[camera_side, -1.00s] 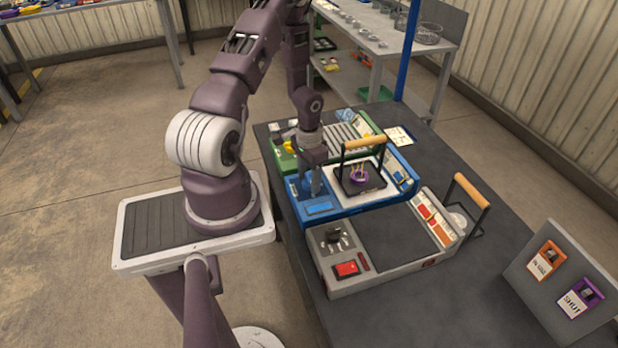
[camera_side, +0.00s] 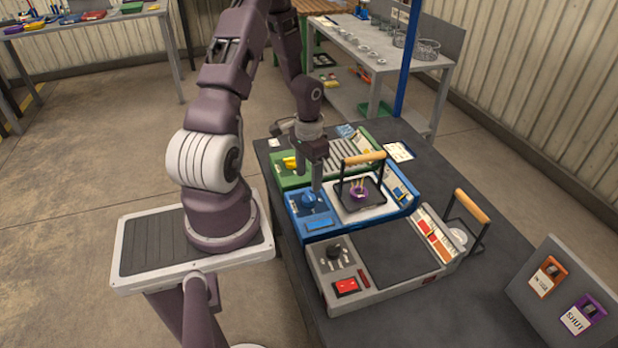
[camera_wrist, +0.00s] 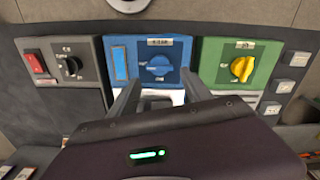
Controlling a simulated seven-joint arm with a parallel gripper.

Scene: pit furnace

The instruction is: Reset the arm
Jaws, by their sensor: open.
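My gripper (camera_side: 314,180) hangs fingers down above the control end of the blue unit, close to its blue knob (camera_side: 309,199). In the wrist view my two fingers (camera_wrist: 160,92) stand apart with nothing between them, and the blue knob (camera_wrist: 159,65) shows just beyond their tips. I see a gap between fingers and knob there; in the side view they partly overlap. The blue unit (camera_side: 322,222) carries a dark tray with a purple item (camera_side: 359,192) under a wooden-handled frame (camera_side: 364,158).
A green unit with a yellow knob (camera_wrist: 242,68) stands behind the blue one, and a grey unit with a red switch (camera_side: 346,286) in front. A second wooden-handled frame (camera_side: 472,205) stands at right. A sloped board holds orange and purple tags (camera_side: 584,314). The front table surface (camera_side: 470,290) is clear.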

